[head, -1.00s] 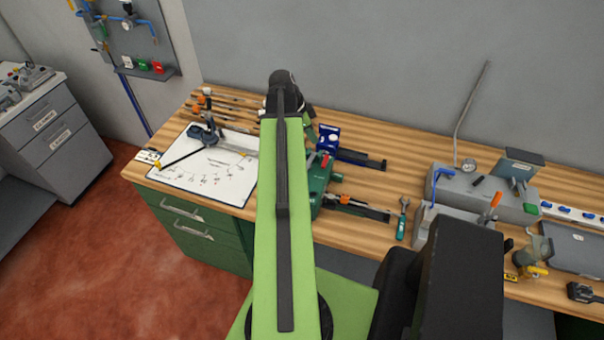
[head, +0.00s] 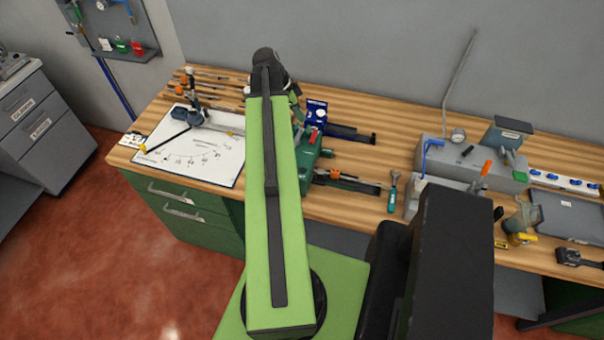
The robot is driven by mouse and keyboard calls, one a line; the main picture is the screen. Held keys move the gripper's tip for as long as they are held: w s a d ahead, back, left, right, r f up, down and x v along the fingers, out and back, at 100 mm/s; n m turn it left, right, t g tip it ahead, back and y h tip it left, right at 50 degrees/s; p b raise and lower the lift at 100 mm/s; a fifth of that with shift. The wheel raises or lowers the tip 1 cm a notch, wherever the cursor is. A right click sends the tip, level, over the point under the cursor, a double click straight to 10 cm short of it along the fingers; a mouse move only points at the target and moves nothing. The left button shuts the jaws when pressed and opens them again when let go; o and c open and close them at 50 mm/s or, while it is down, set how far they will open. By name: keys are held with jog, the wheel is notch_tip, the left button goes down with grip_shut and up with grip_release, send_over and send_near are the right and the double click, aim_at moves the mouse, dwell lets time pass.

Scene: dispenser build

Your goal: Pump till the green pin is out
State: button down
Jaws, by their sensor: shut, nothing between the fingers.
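A grey block unit with a round gauge (head: 458,135) and a tall bent rod (head: 459,80) stands at the back right of the bench. A small green piece (head: 521,177) shows at its right end; I cannot tell whether this is the green pin. An orange-handled lever (head: 485,172) and a blue bent handle (head: 431,148) show at its front and left. My arm reaches up over the bench, left of this unit and well apart from it. My gripper is hidden behind my own arm.
Left of the unit, a green tool (head: 308,160), a blue device (head: 317,114) and a small wrench-like tool (head: 393,192) lie on the wooden bench (head: 380,165). A white drawing sheet (head: 205,165) lies at the left. A power strip (head: 562,182) and a grey case (head: 567,217) fill the right.

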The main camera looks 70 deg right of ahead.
aim_at(302, 131)
jog(key=shift+f+b, duration=2.3)
jog(key=shift+f, duration=0.25)
jog(key=shift+a, duration=0.1)
jog(key=shift+f+b, duration=0.3)
jog(key=shift+b, duration=0.05)
jog(key=shift+r+p, duration=0.7)
jog(key=shift+p, duration=0.1)
jog(key=shift+f, duration=0.1)
jog(key=shift+f, duration=0.1)
